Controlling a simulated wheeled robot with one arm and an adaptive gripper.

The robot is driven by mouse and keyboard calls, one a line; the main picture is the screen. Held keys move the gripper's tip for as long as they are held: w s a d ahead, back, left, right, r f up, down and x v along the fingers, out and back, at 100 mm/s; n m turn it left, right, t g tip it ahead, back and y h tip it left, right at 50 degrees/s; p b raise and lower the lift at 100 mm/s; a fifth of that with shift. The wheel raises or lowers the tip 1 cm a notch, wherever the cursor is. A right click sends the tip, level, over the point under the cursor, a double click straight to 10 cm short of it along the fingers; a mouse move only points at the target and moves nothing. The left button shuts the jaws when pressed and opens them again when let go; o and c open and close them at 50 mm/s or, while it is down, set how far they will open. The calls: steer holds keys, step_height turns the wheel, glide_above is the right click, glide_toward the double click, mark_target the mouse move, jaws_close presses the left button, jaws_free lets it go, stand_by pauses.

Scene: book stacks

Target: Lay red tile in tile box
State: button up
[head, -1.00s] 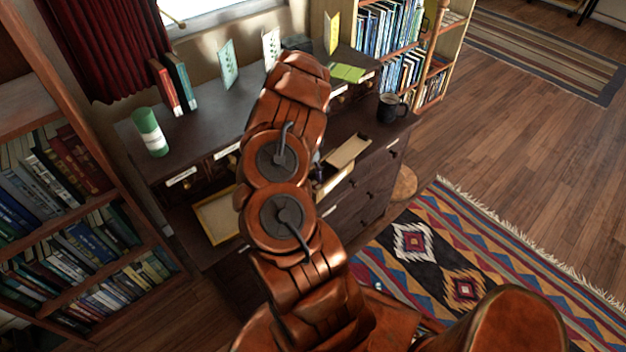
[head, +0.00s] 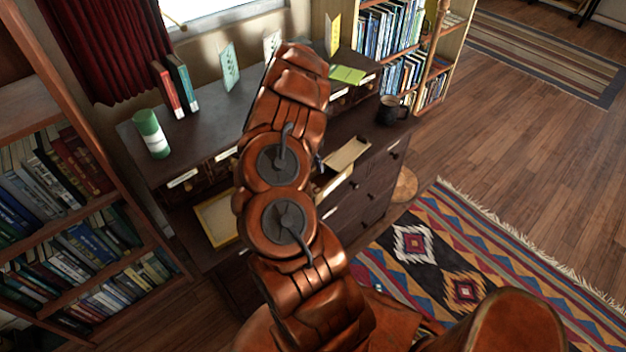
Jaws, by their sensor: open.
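I see no red tile in the head view; my arm covers the middle of the desk. I cannot tell which container is the tile box. A small pale yellow open box or drawer (head: 334,183) shows just right of my arm, with a tan flat panel or lid (head: 347,153) beside it. A shallow yellow-rimmed tray (head: 204,230) lies on the lower left of the desk, partly behind my arm. My gripper is hidden behind my own arm links, so I cannot see its fingers or what is near them.
On the dark desk stand a green-and-white cylinder (head: 151,134), a red book (head: 167,90), a teal book (head: 181,84), upright cards (head: 228,67) and a dark mug (head: 391,110). Bookshelves stand left and behind. A patterned rug (head: 450,262) covers the floor at right.

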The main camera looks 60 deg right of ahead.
steer(key=b+v, duration=0.2)
steer(key=v, duration=0.7)
steer(key=shift+b, duration=0.3)
